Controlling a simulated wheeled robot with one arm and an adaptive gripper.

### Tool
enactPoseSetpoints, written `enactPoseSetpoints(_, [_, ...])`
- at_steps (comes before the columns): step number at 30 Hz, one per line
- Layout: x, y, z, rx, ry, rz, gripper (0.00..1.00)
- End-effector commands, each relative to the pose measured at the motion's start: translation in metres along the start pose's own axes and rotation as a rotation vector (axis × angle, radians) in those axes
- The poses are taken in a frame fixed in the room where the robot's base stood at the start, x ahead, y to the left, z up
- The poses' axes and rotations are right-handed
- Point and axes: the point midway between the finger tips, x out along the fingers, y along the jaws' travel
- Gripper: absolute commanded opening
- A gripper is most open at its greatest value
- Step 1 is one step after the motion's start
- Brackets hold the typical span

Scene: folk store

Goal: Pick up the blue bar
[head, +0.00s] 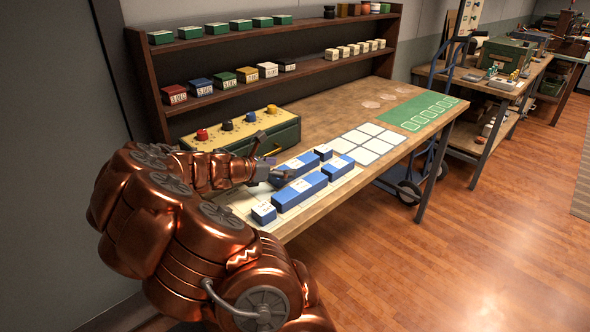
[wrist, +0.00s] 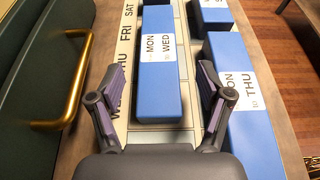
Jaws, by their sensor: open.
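Several blue bars with white labels lie on the wooden table. In the wrist view, a blue bar labelled MON to WED (wrist: 157,98) lies lengthwise between the two fingers of my gripper (wrist: 160,72). The fingers are open, one on each side, with gaps to the bar; nothing is held. A longer blue bar labelled MON to THU (wrist: 254,135) lies just right of the right finger. In the head view, my gripper (head: 268,162) is at the left end of the MON to WED bar (head: 297,167), and the longer bar (head: 300,192) lies nearer. My arm hides part of the table.
A green box (head: 287,136) with coloured knobs and a brass handle (wrist: 75,82) stands close left of my gripper. Small blue blocks (head: 264,212) (head: 338,166) lie nearby. A shelf (head: 250,92) with small boxes stands behind. White squares (head: 370,138) further along the table are bare.

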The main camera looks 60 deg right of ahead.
Motion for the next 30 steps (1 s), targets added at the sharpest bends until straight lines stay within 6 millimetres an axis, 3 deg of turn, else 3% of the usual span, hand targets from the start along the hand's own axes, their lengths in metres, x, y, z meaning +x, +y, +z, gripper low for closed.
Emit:
enactPoseSetpoints(16, [0.047,0.002,0.005,0.001,0.001,0.0,0.78])
enactPoseSetpoints(27, [0.052,0.002,0.005,0.001,0.0,0.001,0.78])
enactPoseSetpoints(30, [0.052,0.002,0.005,0.001,0.0,0.001,0.69])
